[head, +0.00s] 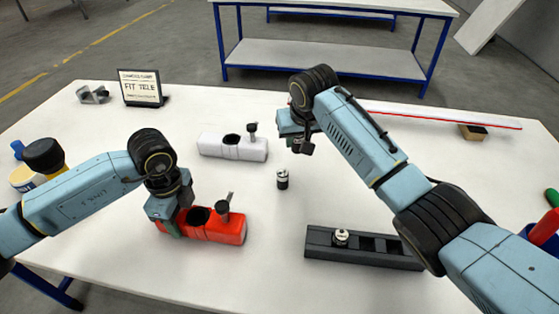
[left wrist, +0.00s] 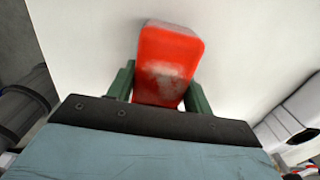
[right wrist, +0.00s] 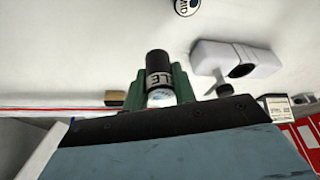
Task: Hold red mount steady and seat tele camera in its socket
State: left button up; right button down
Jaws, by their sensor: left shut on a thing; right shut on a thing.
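The red mount (head: 228,231) lies on the table at the front left, with a dark round socket and a small black knob on top. My left gripper (head: 170,218) is shut on its left end; the left wrist view shows the red end (left wrist: 168,62) between green fingers. My right gripper (head: 297,138) is shut on the tele camera, a black cylinder with white lettering (right wrist: 158,68), in the right wrist view. It holds the camera above the table, behind and right of the red mount. The camera is mostly hidden by the gripper in the head view.
A white mount (head: 225,147) lies behind the red one. Another small black camera (head: 282,180) stands mid-table. A dark tray (head: 320,250) at the front holds a white-topped camera (head: 341,237). A sign (head: 140,88) reads "FIT TELE". Bottles (head: 24,178) stand at left.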

aim_at(294, 169)
notch_tip(294, 169, down, 8)
jog(key=shift+f, duration=0.1)
jog(key=shift+f, duration=0.1)
dwell(0.3)
jog(key=c, duration=1.1)
grip_release()
jog(key=shift+c, duration=0.2)
